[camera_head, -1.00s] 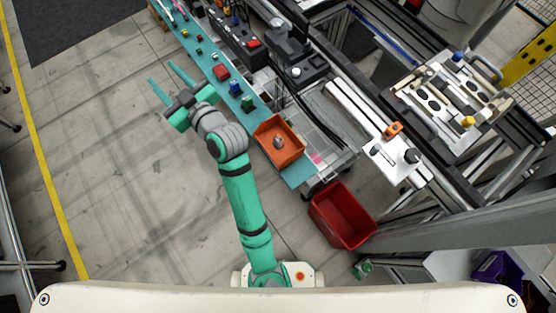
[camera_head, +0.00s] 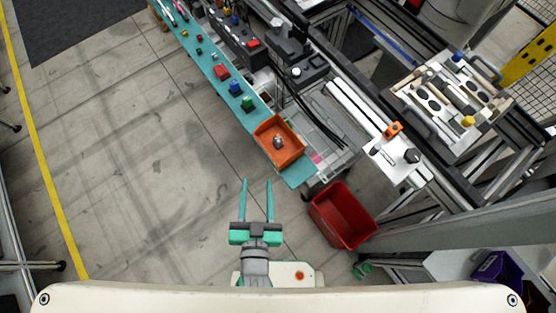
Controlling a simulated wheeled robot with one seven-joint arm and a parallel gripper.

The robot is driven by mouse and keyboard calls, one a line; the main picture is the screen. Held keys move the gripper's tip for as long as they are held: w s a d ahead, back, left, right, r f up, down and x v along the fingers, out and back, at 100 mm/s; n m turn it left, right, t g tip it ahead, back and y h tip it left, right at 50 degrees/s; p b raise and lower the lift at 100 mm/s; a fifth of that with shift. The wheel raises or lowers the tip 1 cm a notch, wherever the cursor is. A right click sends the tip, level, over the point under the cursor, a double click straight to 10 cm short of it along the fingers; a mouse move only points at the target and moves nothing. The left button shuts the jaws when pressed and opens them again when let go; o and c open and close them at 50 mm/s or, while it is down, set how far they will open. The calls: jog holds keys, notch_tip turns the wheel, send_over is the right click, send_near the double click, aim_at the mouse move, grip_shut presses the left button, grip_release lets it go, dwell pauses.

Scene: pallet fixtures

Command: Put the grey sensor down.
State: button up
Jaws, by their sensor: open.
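A small grey object (camera_head: 278,142), which looks like the grey sensor, lies inside the orange tray (camera_head: 296,158) on the near end of the teal bench. My gripper (camera_head: 257,184) is open, with its two teal fingers apart and pointing up the picture. Nothing is between the fingers. It is over the bare floor, below and left of the orange tray and clear of it.
The teal bench (camera_head: 262,122) runs to the upper left with several small coloured parts on it. A red bin (camera_head: 342,215) stands right of my gripper. A white fixture plate (camera_head: 392,165) is farther right.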

jog(key=s+d+r+n, duration=0.1)
jog(key=s+d, duration=0.4)
jog(key=s, duration=0.4)
jog(key=shift+s+d+r+n, duration=0.15)
jog(key=shift+d+r+n, duration=0.2)
jog(key=shift+d+n, duration=0.05)
